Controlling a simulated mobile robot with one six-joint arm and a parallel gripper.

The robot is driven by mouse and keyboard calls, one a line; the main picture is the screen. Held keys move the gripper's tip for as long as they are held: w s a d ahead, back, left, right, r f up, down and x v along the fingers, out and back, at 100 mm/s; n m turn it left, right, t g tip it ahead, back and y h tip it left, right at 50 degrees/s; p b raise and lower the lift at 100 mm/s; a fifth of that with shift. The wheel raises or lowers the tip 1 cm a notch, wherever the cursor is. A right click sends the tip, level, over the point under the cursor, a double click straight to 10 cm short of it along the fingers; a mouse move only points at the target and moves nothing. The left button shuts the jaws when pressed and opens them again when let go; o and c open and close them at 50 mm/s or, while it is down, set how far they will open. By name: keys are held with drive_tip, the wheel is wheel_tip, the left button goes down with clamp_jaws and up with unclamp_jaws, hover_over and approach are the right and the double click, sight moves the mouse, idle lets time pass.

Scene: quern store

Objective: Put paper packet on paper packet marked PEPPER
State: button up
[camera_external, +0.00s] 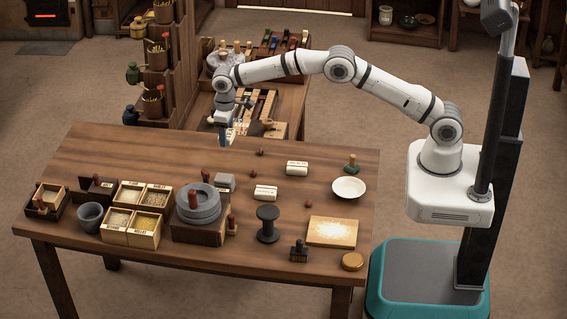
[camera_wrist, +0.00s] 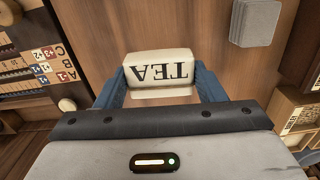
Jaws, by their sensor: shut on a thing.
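My gripper (camera_external: 224,136) is above the far side of the wooden table (camera_external: 120,155). In the external view this packet is mostly hidden at the fingers. Two pale paper packets lie on the table to the right of my gripper: one farther back (camera_external: 297,168) and one nearer (camera_external: 266,192). Their dark print is too small to read, so I cannot tell which is marked PEPPER.
A grey block (camera_external: 225,182), also in the wrist view (camera_wrist: 257,22), lies near the stone quern (camera_external: 198,204). A black spool (camera_external: 267,225), a white dish (camera_external: 348,187) and small reddish balls are around the packets. Divided boxes (camera_external: 133,217) fill the left. Shelving (camera_external: 170,60) stands behind.

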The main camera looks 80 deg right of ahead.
drive_tip(key=s+a+r, duration=0.3)
drive_tip(key=s+a, duration=0.3)
drive_tip(key=a, duration=0.3)
hover_over(266, 190)
drive_tip(key=shift+n, duration=0.3)
wheel_tip(266, 190, down, 4)
drive_tip(key=shift+d+b, duration=0.1)
drive_tip(key=shift+b, duration=0.3)
drive_tip(key=shift+f, duration=2.35)
drive_tip(key=shift+f, duration=0.1)
drive_tip(key=o, duration=1)
